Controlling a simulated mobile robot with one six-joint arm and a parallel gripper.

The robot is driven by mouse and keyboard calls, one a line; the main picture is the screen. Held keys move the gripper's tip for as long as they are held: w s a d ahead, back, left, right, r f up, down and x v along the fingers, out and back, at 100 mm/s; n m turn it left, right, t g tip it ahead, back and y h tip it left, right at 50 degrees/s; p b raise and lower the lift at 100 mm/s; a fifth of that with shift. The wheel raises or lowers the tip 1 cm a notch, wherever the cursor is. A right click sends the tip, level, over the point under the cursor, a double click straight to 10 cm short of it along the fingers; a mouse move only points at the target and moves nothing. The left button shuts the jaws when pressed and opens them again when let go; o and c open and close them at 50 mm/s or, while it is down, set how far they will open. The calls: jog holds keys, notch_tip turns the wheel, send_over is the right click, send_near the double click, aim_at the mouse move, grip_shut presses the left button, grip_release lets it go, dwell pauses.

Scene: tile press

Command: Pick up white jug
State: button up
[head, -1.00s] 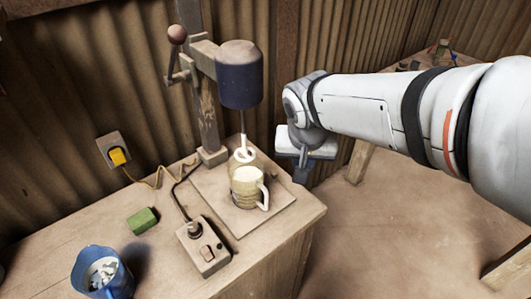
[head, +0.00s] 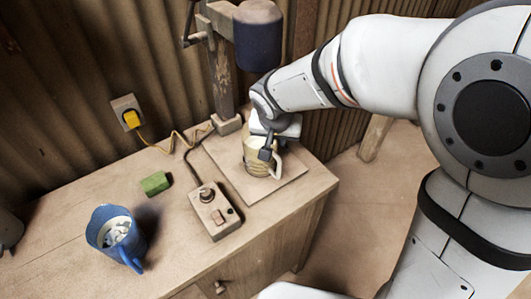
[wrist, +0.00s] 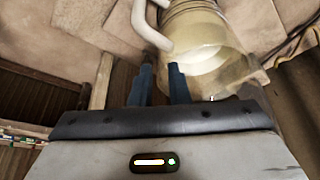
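The white jug (head: 253,162), pale and cream-looking with a looped handle, stands upright on a flat board on the workbench. My gripper (head: 267,153) is lowered at the handle side and hides part of the jug. In the wrist view, the jug's ribbed body (wrist: 200,35) and white handle (wrist: 148,22) lie just beyond the two dark fingertips of my gripper (wrist: 162,64). A narrow gap shows between the fingers. The handle's end is close to the tips; whether they pinch it is not clear.
A drill-press-like column (head: 223,85) with a dark blue head (head: 258,42) stands behind the jug. A control box (head: 215,212) with a cable, a green block (head: 155,183) and a blue jug (head: 110,232) are to the left.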

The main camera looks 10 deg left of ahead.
jog(key=shift+c, duration=0.4)
grip_shut()
dwell(1.0)
